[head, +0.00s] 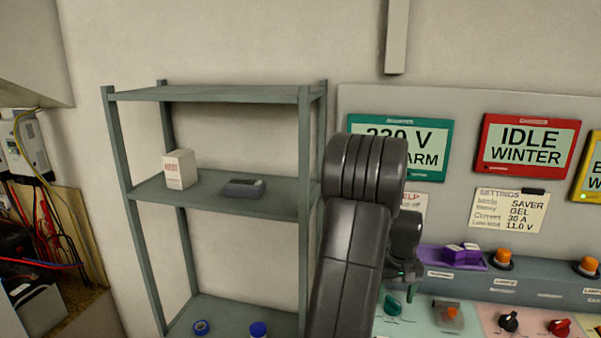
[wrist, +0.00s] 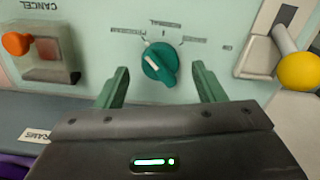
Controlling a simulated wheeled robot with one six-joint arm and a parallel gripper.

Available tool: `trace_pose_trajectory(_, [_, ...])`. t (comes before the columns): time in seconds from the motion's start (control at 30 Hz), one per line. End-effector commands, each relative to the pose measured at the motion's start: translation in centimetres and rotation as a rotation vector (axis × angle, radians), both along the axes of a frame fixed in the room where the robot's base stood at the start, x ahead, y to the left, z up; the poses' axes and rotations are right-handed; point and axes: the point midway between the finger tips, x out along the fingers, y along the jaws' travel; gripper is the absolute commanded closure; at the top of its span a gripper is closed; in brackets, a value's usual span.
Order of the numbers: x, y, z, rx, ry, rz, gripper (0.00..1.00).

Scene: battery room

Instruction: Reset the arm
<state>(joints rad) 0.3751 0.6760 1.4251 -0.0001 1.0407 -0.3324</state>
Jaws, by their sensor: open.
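My gripper (wrist: 162,85) is open and empty in the wrist view. Its two green fingers stand apart on either side of a teal rotary knob (wrist: 160,64) on the pale green panel, without touching it as far as I can see. The knob's white mark points to the upper left. In the head view my dark arm reaches down in front of the panel and hides part of it. My gripper (head: 398,278) is only partly visible there, over the knob (head: 392,305).
A grey shelf rack (head: 210,94) stands left of my arm, holding a white box (head: 179,169). A purple holder (head: 452,257) sits on the panel ledge.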

Motion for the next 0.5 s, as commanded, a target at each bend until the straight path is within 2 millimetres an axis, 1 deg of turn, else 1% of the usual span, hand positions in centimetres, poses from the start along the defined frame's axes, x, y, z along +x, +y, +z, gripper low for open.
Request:
trace_pose_trajectory(0.03, [-0.1,0.0,-0.8,0.001,0.003,0.000,0.37])
trace_pose_trajectory(0.1, [-0.1,0.0,-1.6,0.001,0.002,0.000,0.37])
trace_pose_trajectory(0.23, [-0.1,0.0,-2.6,0.000,0.001,0.000,0.37])
trace_pose_trajectory(0.5, [0.0,0.0,-2.6,0.000,-0.001,-0.020,0.37])
